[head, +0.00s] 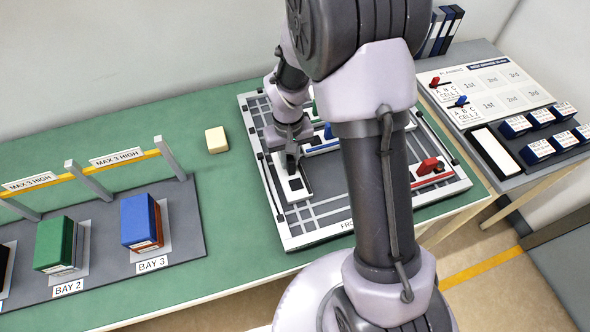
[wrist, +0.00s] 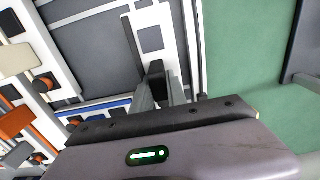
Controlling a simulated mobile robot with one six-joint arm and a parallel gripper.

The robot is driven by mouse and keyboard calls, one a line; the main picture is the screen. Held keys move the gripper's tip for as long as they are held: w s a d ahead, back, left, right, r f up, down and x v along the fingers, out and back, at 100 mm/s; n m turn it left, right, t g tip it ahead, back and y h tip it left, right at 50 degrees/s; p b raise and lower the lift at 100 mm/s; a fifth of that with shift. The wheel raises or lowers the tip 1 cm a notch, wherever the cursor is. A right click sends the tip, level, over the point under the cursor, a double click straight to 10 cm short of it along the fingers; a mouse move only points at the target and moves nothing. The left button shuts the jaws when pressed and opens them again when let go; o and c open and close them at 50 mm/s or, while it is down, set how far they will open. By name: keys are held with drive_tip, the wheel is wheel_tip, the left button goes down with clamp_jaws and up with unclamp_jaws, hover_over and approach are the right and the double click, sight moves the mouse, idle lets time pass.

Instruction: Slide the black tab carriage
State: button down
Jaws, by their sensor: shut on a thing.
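The black tab carriage is a white plate (head: 296,188) with dark square windows, on the left part of a grey board with a white rim (head: 318,238). In the wrist view the white plate (wrist: 150,38) runs away from my fingers, and its black tab (wrist: 156,69) stands at the near end. My gripper (head: 291,160) points down over the plate and is shut on the tab. In the wrist view my gripper (wrist: 159,88) has one finger on each side of the tab. The tab is mostly hidden by my gripper in the head view.
A red-tab carriage (head: 430,168) sits at the board's right, and a blue tab (head: 328,131) is partly behind my arm. A cream block (head: 216,139) lies on the green table. Boxes in bays under a yellow rail (head: 80,175) stand left. A planning panel (head: 484,88) stands right.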

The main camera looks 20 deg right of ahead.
drive_tip(key=w+p, duration=0.4)
drive_tip(key=w, duration=1.8)
drive_tip(key=shift+p, duration=0.3)
drive_tip(key=shift+w+r, duration=0.1)
drive_tip(key=shift+w, duration=0.1)
drive_tip(key=c, duration=1.3)
unclamp_jaws()
drive_tip(key=shift+w, duration=0.15)
wheel_tip(320, 180, up, 17)
drive_tip(key=p, duration=0.5)
drive_tip(key=shift+r, duration=0.2)
